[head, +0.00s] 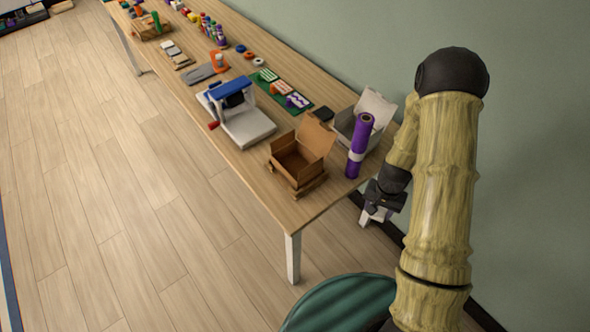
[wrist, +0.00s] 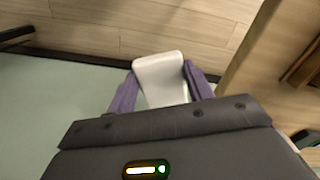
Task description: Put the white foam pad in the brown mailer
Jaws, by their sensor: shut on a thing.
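The white foam pad (wrist: 160,76) is between the two purple fingers of my gripper (wrist: 160,86) in the wrist view. The gripper is shut on it. In the head view my gripper (head: 378,212) hangs beyond the table's near right corner, with the white pad (head: 372,217) below it, partly hidden. The brown mailer (head: 298,160) is an open cardboard box with its lid raised, near the table's close end. It is left of my gripper and apart from it. The pad is outside the mailer.
A purple roll (head: 360,146) stands upright on the table (head: 262,197) between the mailer and my gripper. A white open box (head: 350,124) is behind it. A white press with a blue handle (head: 240,112) stands left of the mailer. Open floor lies left of the table.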

